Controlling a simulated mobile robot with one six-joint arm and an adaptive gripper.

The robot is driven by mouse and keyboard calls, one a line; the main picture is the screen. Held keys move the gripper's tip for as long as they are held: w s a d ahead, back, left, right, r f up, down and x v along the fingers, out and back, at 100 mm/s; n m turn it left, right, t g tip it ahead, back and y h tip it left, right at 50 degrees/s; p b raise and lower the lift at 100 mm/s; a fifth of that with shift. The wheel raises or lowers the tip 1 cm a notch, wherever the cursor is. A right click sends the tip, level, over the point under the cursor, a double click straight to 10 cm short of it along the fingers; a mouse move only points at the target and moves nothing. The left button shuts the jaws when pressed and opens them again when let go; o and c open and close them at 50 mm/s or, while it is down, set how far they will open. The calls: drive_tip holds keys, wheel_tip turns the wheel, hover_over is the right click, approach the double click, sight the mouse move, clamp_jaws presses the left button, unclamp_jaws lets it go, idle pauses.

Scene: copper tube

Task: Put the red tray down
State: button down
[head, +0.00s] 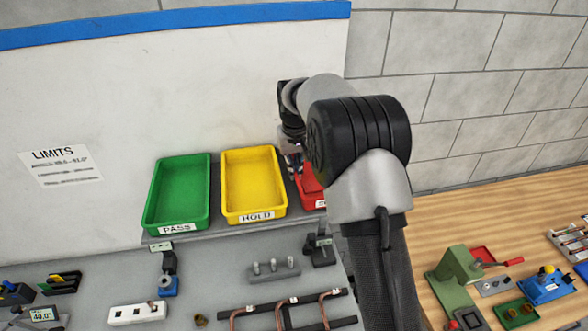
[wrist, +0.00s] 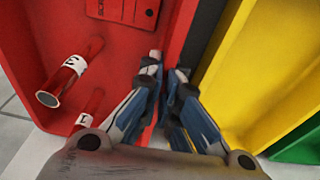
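The red tray (head: 309,187) is at the right end of the row of trays, mostly hidden behind my arm in the head view. In the wrist view, the red tray (wrist: 40,40) fills the left side. Red tubes (wrist: 62,80) with white labels and a red tag (wrist: 125,10) lie in it. My gripper (wrist: 165,72) has one finger inside the tray and one outside, closed on its side wall. In the head view, my gripper (head: 293,163) is partly hidden at the tray's left side. I cannot tell whether the tray touches the shelf.
The yellow HOLD tray (head: 253,216) stands just left of the red tray, with a narrow gap. The green PASS tray (head: 178,222) stands farther left. Both are on a grey shelf (head: 220,233) against the white wall. Copper tubes (head: 285,312) and fixtures lie on the bench in front.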

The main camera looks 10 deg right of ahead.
drive_tip(key=shift+w+f+p, duration=0.3)
drive_tip(key=shift+f, duration=0.2)
drive_tip(key=shift+s, duration=0.1)
drive_tip(key=shift+f, duration=0.25)
drive_tip(key=c, duration=1.8)
unclamp_jaws()
drive_tip(key=shift+r, duration=0.1)
